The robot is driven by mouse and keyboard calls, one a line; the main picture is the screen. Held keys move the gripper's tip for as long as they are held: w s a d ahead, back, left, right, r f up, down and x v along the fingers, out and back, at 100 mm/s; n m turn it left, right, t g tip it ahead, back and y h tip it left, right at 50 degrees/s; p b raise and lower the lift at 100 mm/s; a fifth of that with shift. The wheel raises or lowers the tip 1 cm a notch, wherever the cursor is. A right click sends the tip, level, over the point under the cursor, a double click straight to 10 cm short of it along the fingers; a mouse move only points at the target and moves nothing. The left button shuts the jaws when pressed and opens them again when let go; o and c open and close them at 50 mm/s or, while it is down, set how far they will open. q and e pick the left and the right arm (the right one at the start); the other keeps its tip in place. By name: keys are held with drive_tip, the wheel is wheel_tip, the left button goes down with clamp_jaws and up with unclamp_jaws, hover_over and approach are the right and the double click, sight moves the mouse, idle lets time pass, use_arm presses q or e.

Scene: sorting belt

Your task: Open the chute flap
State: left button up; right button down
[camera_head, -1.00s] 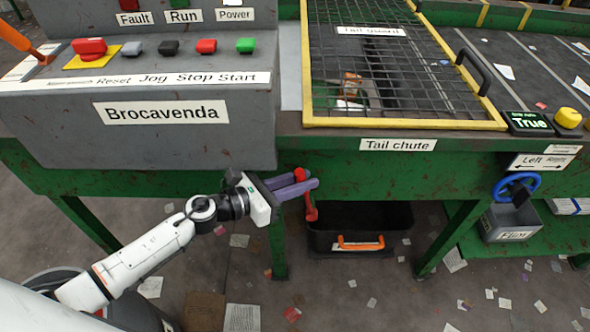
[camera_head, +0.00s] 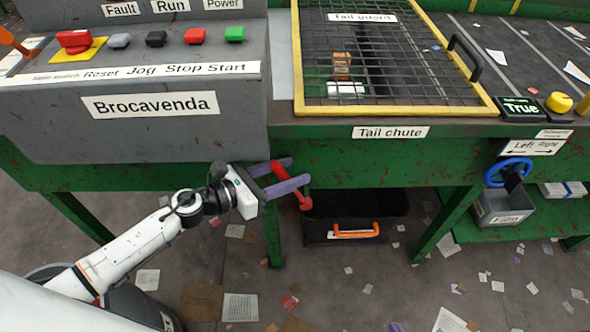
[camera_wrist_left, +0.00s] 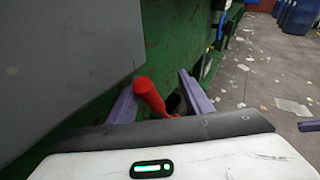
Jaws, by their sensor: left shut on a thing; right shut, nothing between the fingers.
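A red lever (camera_head: 298,190) hangs under the green frame, below and left of the "Tail chute" label (camera_head: 390,132). It slants from upper left to lower right. My left gripper (camera_head: 299,171) has its purple fingers on either side of the lever and is shut on it. In the left wrist view the red lever (camera_wrist_left: 149,96) shows between the two fingers (camera_wrist_left: 157,88), visually closer to the left one. The chute flap itself cannot be made out under the frame. My right gripper is not in view.
A black bin with an orange handle (camera_head: 355,231) stands on the floor right of the lever. A green leg (camera_head: 275,235) is close below my gripper. The grey control panel (camera_head: 150,130) overhangs at left. A blue wheel (camera_head: 509,171) is at right.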

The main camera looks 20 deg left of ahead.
use_arm(q)
drive_tip(key=b+v, duration=0.1)
drive_tip(key=v, duration=0.7)
drive_tip(key=shift+s+r, duration=0.2)
drive_tip(key=shift+s, duration=0.2)
drive_tip(key=shift+a, duration=0.1)
